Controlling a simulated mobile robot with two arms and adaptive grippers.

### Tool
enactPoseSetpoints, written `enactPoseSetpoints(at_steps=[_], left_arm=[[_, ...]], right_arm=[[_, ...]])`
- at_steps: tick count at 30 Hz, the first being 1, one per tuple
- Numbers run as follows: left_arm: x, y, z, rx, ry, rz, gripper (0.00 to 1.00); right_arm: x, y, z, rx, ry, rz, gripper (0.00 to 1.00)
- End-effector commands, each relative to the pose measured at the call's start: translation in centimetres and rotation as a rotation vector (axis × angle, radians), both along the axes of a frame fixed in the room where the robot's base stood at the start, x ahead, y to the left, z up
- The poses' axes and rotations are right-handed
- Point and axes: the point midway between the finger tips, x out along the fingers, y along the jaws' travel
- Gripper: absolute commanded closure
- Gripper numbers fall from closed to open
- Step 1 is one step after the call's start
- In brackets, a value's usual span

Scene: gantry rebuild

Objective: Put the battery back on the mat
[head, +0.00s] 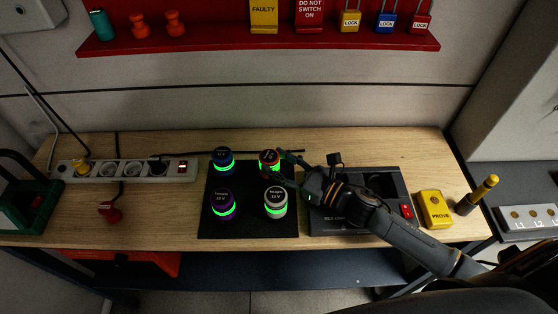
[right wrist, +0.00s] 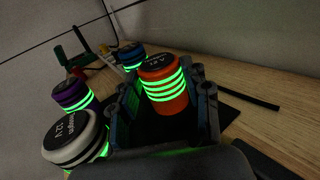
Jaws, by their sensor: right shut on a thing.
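My right gripper (head: 284,166) is shut on the orange-red battery (head: 268,159), which has glowing green rings and a dark top. In the right wrist view the orange battery (right wrist: 165,90) stands between the two fingers. It is over the back right part of the black mat (head: 249,190); I cannot tell whether its base touches the mat. A blue battery (head: 223,162), a purple battery (head: 224,206) and a white battery (head: 275,205) stand upright on the mat. My left gripper is not in view.
Right of the mat is a dark device (head: 335,224) with a red switch, partly hidden by my arm. A yellow box (head: 435,209) stands further right. A power strip (head: 135,171) lies left of the mat. A red shelf (head: 215,43) hangs above the bench.

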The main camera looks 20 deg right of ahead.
Motion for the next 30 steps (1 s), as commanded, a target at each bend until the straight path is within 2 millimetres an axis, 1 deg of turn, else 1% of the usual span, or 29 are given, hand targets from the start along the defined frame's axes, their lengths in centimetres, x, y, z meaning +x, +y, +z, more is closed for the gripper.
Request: enactPoseSetpoints(at_steps=[4,8,9,10,22,26,30], left_arm=[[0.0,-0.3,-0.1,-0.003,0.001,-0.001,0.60],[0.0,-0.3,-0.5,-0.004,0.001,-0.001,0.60],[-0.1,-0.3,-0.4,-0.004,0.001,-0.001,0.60],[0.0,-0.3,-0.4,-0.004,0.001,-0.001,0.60],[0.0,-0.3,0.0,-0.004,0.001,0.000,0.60],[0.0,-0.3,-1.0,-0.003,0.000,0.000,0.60],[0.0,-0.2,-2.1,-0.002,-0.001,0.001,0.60]], right_arm=[[0.0,0.0,0.1,0.001,-0.003,0.001,1.00],[0.0,0.0,-0.3,0.001,-0.003,0.000,1.00],[0.0,0.0,-0.3,-0.001,-0.001,0.000,0.47],[0.0,0.0,-0.3,-0.001,-0.001,-0.001,0.43],[-0.1,-0.1,0.0,-0.001,0.001,-0.001,0.43],[-1.7,-1.4,-0.5,-0.003,0.002,-0.001,0.43],[-4.0,-3.2,-0.6,-0.002,0.005,-0.002,0.43]])
